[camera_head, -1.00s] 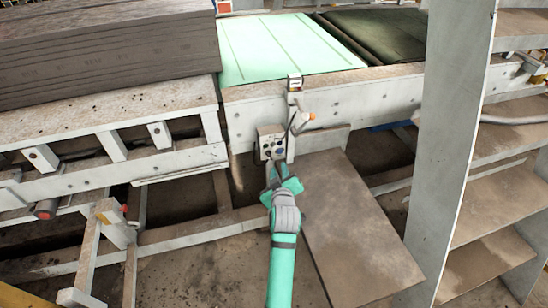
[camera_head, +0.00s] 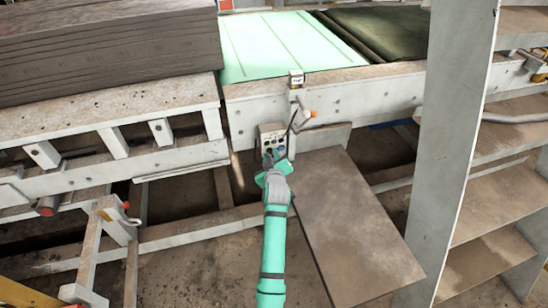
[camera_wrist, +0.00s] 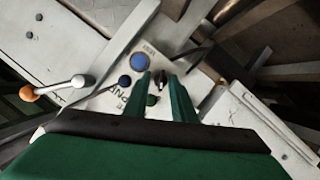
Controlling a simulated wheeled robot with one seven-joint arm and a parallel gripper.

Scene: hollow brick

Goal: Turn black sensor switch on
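A small pale control box (camera_head: 271,131) hangs on the side of the conveyor frame. In the wrist view its panel shows a black switch (camera_wrist: 161,80), a large blue button (camera_wrist: 139,62), a dark button (camera_wrist: 124,80) and a green button (camera_wrist: 152,100). My gripper (camera_head: 268,157) is at the lower part of the box and hides some of it. In the wrist view the two green fingers of my gripper (camera_wrist: 160,77) stand apart, pointing at the panel. The black switch shows in the gap between the fingertips. I cannot tell whether either finger touches it.
A bent lever with an orange knob (camera_wrist: 27,93) juts out beside the box. The conveyor with a light green belt (camera_head: 285,48) runs behind it. A brown sheet (camera_head: 350,220) slopes down at the right, before a grey upright (camera_head: 455,150) with shelves.

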